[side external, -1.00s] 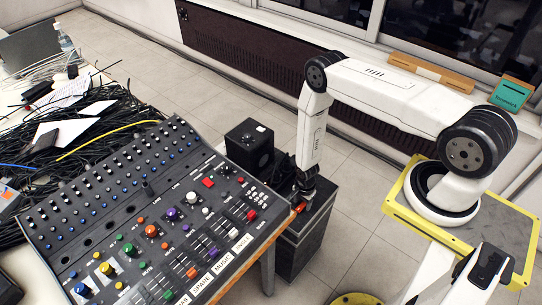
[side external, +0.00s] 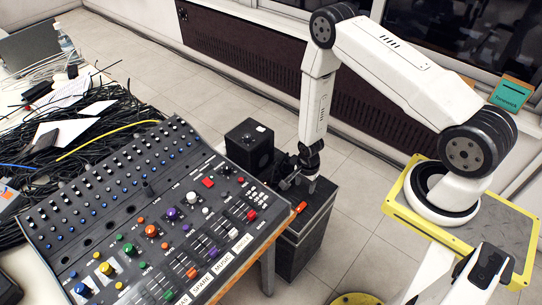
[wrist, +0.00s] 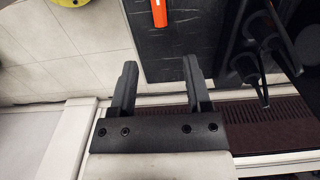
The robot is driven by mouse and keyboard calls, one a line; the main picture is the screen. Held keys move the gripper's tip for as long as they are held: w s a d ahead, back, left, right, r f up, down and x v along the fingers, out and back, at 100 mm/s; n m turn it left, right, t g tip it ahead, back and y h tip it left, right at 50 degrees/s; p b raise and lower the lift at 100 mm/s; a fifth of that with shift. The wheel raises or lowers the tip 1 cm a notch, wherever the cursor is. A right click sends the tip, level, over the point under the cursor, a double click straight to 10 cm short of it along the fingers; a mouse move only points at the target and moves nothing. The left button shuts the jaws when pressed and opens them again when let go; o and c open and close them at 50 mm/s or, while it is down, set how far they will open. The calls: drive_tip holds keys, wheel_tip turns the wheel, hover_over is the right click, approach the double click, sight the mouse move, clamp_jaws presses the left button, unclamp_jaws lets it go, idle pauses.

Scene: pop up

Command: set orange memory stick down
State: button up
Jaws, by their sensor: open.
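The orange memory stick (side external: 300,207) lies on the dark top of a box-like stand (side external: 311,228) beside the mixing console. It also shows in the wrist view (wrist: 159,13) at the top edge, partly cut off by the frame. My gripper (side external: 297,184) is above the stand, behind and apart from the stick in the side view. In the wrist view my gripper (wrist: 160,80) has its two fingers spread wide, with nothing between them. The stick lies beyond the fingertips.
The mixing console (side external: 150,215) with many knobs stands left of the stand. A black box (side external: 249,145) is close behind the stand's left side. Black cables (side external: 85,130) cover the table at left. Open tiled floor lies between the stand and the yellow-edged base plate.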

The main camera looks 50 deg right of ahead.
drive_tip(key=shift+r, duration=0.5)
idle(0.3)
drive_tip(key=w+a+r+n+t, duration=0.15)
drive_tip(key=r+n, duration=0.25)
drive_tip(key=r, duration=0.5)
drive_tip(key=w+a+r+n, duration=0.15)
drive_tip(key=r+n, duration=0.35)
drive_tip(key=r, duration=0.5)
drive_tip(key=s+a+r+n, duration=0.2)
drive_tip(key=s+r+n, duration=0.1)
drive_tip(key=r, duration=0.3)
drive_tip(key=s+a+r+n+t, duration=0.1)
drive_tip(key=s+a+r+n, duration=0.1)
drive_tip(key=s+r+n, duration=0.2)
drive_tip(key=shift+s+r+n, duration=0.2)
drive_tip(key=shift+r+n, duration=0.8)
drive_tip(key=shift+r, duration=0.7)
